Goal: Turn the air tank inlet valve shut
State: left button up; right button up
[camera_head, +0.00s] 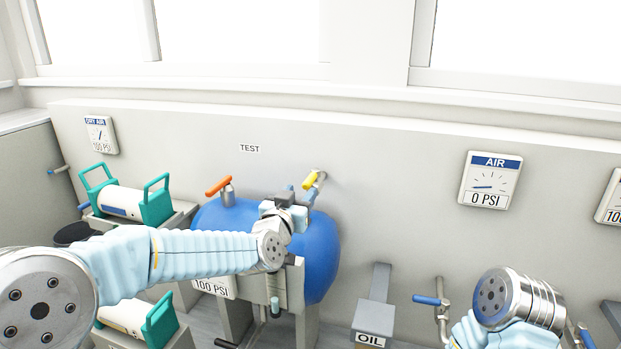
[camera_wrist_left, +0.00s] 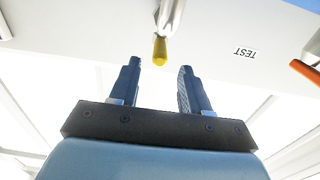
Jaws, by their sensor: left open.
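The blue air tank (camera_head: 322,255) lies below the wall, partly hidden behind my left arm. A yellow-handled valve (camera_head: 311,180) sits on a pipe from the wall above the tank; it also shows in the left wrist view (camera_wrist_left: 160,50). An orange-handled valve (camera_head: 218,186) stands on the tank's top left; its handle shows at the right edge of the wrist view (camera_wrist_left: 305,71). My left gripper (camera_head: 299,191) is open and empty just below the yellow handle. In the wrist view the handle's tip lines up between the two fingertips (camera_wrist_left: 160,66). My right gripper is out of view.
The AIR gauge (camera_head: 490,180) on the wall reads 0 PSI. Teal-framed cylinders (camera_head: 130,203) stand at left. An OIL-labelled pedestal (camera_head: 375,318) and a blue-handled valve (camera_head: 428,300) are at right, near my right arm. The wall around the TEST label (camera_head: 249,148) is clear.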

aim_at(310, 177)
pick_arm(q)
jog(key=p+x, duration=0.1)
jog(key=x, duration=0.7)
grip_shut()
